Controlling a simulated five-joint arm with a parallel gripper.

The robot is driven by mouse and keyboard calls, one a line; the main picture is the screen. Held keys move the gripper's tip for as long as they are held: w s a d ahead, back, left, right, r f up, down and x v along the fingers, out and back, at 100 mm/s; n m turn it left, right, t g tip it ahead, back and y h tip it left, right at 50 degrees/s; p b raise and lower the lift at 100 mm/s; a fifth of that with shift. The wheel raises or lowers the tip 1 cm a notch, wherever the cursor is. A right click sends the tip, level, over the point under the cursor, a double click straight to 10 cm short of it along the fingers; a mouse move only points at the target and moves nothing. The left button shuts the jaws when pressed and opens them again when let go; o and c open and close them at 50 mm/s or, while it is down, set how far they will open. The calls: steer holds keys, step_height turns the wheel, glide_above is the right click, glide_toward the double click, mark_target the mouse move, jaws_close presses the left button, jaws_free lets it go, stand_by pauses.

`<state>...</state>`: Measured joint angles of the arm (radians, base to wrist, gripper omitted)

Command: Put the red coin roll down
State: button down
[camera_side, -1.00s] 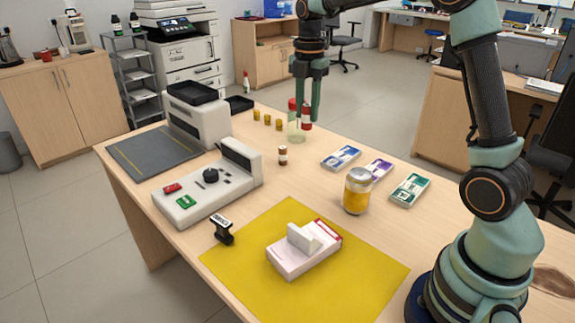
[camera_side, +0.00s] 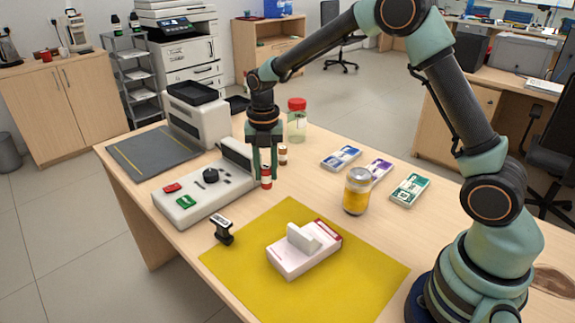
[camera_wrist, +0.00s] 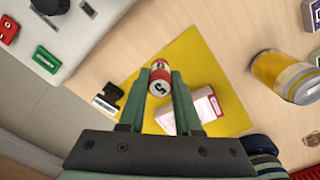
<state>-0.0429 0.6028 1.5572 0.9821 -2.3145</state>
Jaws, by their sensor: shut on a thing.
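The red coin roll (camera_side: 266,183) with a white band is upright in my gripper (camera_side: 265,170), beside the counting machine's near right end. It also shows in the wrist view (camera_wrist: 160,78), end-on between the two fingers. My gripper points down and is shut on the roll. I cannot tell whether the roll's bottom touches the counter (camera_side: 318,185). A brown-and-white coin roll (camera_side: 283,157) stands just behind my gripper, partly close to the fingers in the picture.
The white machine (camera_side: 208,190) is close left. A jar with a red lid (camera_side: 297,104) stands behind. A yellow-labelled can (camera_side: 357,192) and banknote bundles (camera_side: 341,158) are right.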

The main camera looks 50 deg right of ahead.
steer(key=shift+f, duration=3.7)
steer(key=shift+f, duration=0.1)
steer(key=c, duration=0.6)
jaws_free()
